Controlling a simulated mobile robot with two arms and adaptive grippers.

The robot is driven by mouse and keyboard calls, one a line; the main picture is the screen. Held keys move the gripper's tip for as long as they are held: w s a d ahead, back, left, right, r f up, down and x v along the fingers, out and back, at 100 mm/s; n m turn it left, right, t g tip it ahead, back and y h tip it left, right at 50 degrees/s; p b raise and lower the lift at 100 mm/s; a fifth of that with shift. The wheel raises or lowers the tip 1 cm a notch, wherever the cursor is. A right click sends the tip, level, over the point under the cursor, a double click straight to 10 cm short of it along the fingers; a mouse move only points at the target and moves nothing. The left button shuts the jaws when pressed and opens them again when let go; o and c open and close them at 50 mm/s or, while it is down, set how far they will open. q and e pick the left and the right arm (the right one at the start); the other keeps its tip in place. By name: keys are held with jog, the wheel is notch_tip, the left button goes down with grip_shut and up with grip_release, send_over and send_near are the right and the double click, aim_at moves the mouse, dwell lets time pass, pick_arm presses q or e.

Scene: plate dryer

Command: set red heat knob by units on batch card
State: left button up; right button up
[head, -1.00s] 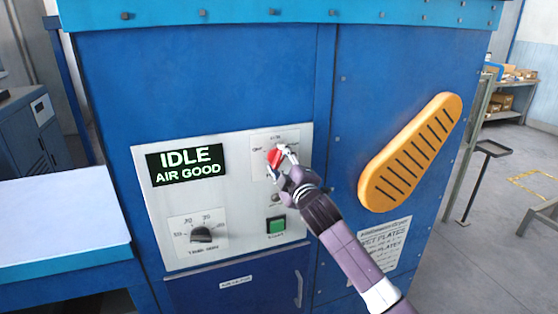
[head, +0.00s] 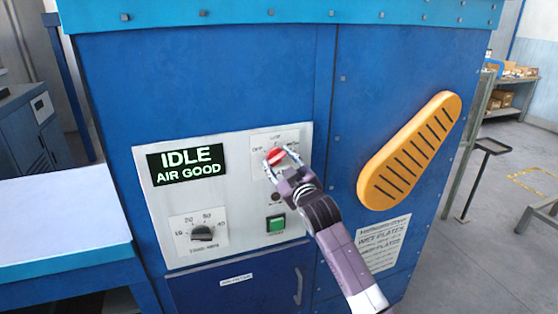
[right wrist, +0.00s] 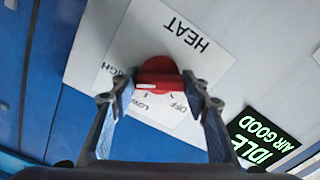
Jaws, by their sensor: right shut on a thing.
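The red heat knob (head: 276,156) sits on a white dial plate at the upper right of the grey control panel (head: 240,152). My right gripper (head: 281,156) has its fingers on opposite sides of the knob and is shut on it. In the right wrist view, the knob (right wrist: 160,73) shows upside down between the fingertips (right wrist: 160,98), with HEAT, HIGH, LOW and OFF printed around it. Its white mark lies at its lower left, near LOW; the exact setting is hard to read. I cannot identify a batch card. My left gripper is not in view.
The display (head: 187,164) reads IDLE, AIR GOOD. A black timer knob (head: 202,234) and green button (head: 276,224) sit below. A white-topped table (head: 60,215) stands left.

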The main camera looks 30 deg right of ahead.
jog(key=shift+f, duration=0.15)
jog(key=o, duration=1.2)
jog(key=shift+c, duration=0.2)
jog(key=v, duration=1.2)
